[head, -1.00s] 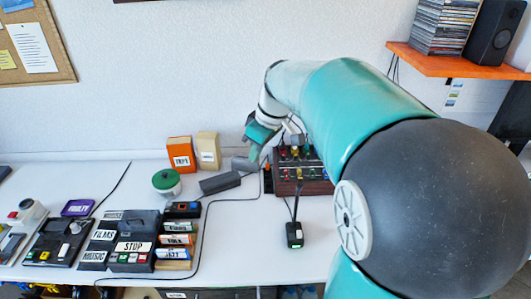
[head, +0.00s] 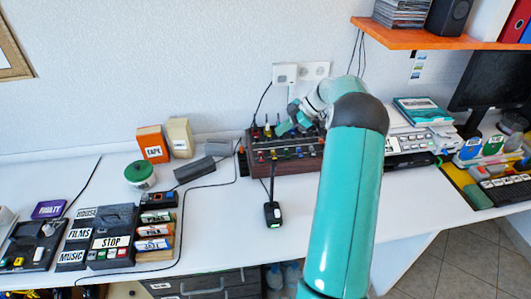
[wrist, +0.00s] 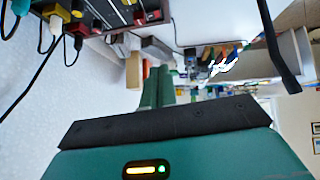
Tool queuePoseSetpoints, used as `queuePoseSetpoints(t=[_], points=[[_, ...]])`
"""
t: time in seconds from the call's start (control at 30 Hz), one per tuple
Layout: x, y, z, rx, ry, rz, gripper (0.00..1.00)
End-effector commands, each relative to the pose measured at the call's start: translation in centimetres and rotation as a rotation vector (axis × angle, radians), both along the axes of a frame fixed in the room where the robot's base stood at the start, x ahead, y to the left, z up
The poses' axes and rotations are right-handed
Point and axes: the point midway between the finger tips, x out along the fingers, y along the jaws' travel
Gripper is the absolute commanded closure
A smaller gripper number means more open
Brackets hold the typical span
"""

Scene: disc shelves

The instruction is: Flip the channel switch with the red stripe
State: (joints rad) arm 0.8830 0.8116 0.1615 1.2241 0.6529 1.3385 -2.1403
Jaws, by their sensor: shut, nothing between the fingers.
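The wooden-sided channel box (head: 285,165) stands at the back of the white desk, against the wall. Its dark panel carries coloured caps and knobs, and cables are plugged in along the back. In the wrist view part of the panel (wrist: 100,14) shows at the top left, with red and yellow caps. I cannot tell which switch bears the red stripe; part of the panel is behind my arm. My gripper (head: 284,129) is shut and empty, over the back part of the box. Its teal fingers (wrist: 156,88) show together in the wrist view. I cannot tell whether it touches anything.
An orange shelf (head: 430,38) overhangs at the upper right.

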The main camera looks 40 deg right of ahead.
Motion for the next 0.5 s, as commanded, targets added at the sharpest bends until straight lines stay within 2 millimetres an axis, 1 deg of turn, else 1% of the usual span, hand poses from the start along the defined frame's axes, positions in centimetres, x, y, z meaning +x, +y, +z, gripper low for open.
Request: queuePoseSetpoints(t=[0.03,0.13,0.5], points=[[-0.09,-0.74,-0.60,0.005,-0.017,0.004,1.00],[-0.12,-1.39,-1.04,0.008,-0.039,0.015,1.00],[-0.10,-1.39,-1.16,0.008,-0.043,0.018,1.00]])
